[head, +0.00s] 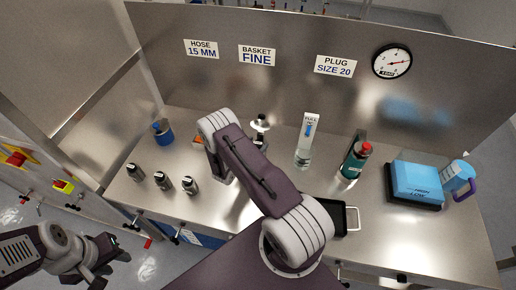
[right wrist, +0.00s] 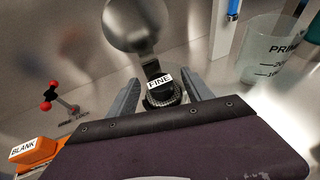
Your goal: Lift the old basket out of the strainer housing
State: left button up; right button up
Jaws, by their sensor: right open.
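In the right wrist view, a dark, round, ribbed part with a white FINE tag (right wrist: 160,93) stands between and just beyond the fingers of my right gripper (right wrist: 165,103). The fingers are apart with nothing gripped. I cannot tell where the basket ends and the strainer housing begins. A shiny round disc (right wrist: 132,25) rises behind it. In the head view, my right arm hides the right gripper and most of the housing; a pale and dark piece (head: 260,126) shows above the arm. My left gripper (head: 107,267) hangs low at the left, off the bench, empty, its fingers apart.
Three small dark canisters (head: 162,180) and a blue cup (head: 162,133) stand left. A measuring beaker (right wrist: 272,55), a green bottle (head: 354,162), a black tray (head: 347,218) and a blue box (head: 416,180) are right. An orange BLANK block (right wrist: 30,150) and red-knobbed handle (right wrist: 50,95) are nearby.

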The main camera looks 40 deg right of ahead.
grip_shut()
dwell(1.4)
